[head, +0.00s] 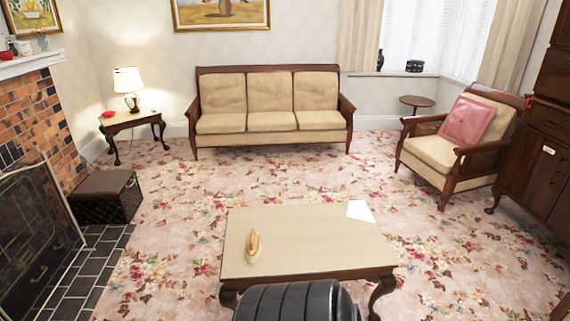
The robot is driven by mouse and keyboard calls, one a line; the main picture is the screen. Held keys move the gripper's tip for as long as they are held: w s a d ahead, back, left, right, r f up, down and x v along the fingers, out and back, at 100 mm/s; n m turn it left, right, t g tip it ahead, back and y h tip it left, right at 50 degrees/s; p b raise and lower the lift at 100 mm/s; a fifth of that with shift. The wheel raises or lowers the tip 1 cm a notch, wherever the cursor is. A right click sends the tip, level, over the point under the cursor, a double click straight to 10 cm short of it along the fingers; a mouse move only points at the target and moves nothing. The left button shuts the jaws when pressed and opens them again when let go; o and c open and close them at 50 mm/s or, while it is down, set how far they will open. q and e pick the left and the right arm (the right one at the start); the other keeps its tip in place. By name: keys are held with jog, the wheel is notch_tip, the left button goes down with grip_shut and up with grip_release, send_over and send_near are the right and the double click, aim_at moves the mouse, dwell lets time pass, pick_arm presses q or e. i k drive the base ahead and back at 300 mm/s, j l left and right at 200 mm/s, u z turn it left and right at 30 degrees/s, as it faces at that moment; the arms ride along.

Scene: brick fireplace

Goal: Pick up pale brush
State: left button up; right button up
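A pale object with a tan, ridged upper part (254,246) sits on the coffee table, near the left end of its top. It looks like the pale brush, but it is too small to make out bristles. It stands apart from anything else on the table. The coffee table (300,240) has a cream top and dark curved legs. Neither of my grippers shows in the head view.
A white sheet (360,211) lies at the table's back right corner. A sofa (270,123) stands behind, an armchair (435,153) at right. A dark box (105,190) and fireplace screen (35,235) are at left. Carpet between table and sofa is clear.

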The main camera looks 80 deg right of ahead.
aim_at(254, 246)
jog(key=z, duration=2.35)
jog(key=u, duration=1.7)
jog(key=z, duration=1.7)
jog(key=i+j+z, duration=0.1)
jog(key=i+j, duration=0.45)
jog(key=j, duration=0.15)
jog(key=i+j+z, duration=0.25)
jog(key=i+j, duration=0.25)
jog(key=j, duration=0.25)
jog(key=i+j, duration=0.2)
jog(key=j, duration=0.25)
jog(key=i+z, duration=0.05)
